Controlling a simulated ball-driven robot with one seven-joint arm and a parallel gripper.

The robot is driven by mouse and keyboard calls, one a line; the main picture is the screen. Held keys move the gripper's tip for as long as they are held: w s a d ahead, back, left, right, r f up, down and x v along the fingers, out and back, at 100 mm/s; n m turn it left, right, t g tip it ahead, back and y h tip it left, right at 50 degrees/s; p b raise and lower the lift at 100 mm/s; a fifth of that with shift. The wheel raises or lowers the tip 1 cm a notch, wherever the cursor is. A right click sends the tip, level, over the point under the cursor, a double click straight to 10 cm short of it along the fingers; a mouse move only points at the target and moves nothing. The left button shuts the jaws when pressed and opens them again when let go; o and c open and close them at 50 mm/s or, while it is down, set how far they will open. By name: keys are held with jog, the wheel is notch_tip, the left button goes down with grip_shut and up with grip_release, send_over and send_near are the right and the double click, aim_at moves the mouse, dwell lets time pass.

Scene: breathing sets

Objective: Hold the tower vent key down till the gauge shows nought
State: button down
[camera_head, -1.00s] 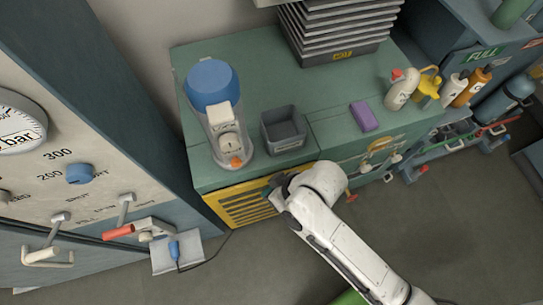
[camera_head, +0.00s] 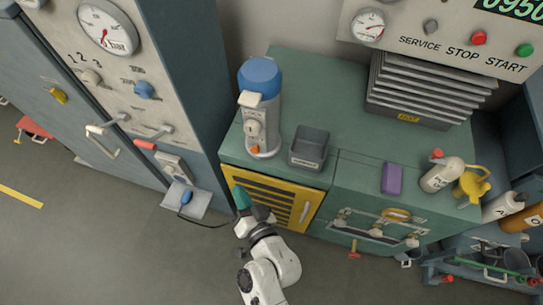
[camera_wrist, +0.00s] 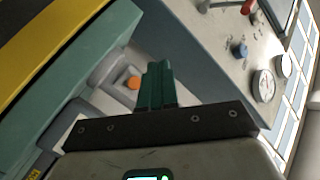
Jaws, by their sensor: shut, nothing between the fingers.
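The tower (camera_head: 262,110), a grey cylinder with a blue cap, stands upright on the green bench. A small orange key (camera_head: 254,149) sits low on its front; it also shows in the wrist view (camera_wrist: 134,82), just left of my fingers. A small pale round dial (camera_head: 254,127) is above the key, too small to read. My gripper (camera_head: 241,196) has green fingers, shut and empty. In the head view it is in front of the yellow louvred panel, below the bench top and apart from the key. The fingers also show in the wrist view (camera_wrist: 157,85).
A grey bin (camera_head: 309,148) stands right of the tower, and a purple block (camera_head: 392,178) is further right. The left wall panel has a large bar gauge (camera_head: 107,27), a blue knob (camera_head: 144,90) and levers.

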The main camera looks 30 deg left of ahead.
aim_at(255, 151)
dwell(0.3)
jog(key=w+a+b, duration=0.2)
jog(key=w+b, duration=0.2)
jog(key=w, duration=0.4)
jog(key=shift+w, duration=0.3)
jog(key=shift+b, duration=0.35)
dwell(1.6)
jog(key=shift+w+a, duration=0.1)
jog(key=shift+w, duration=0.3)
jog(key=shift+w+a+r+b, duration=0.1)
jog(key=shift+w+b, duration=0.55)
dwell(3.6)
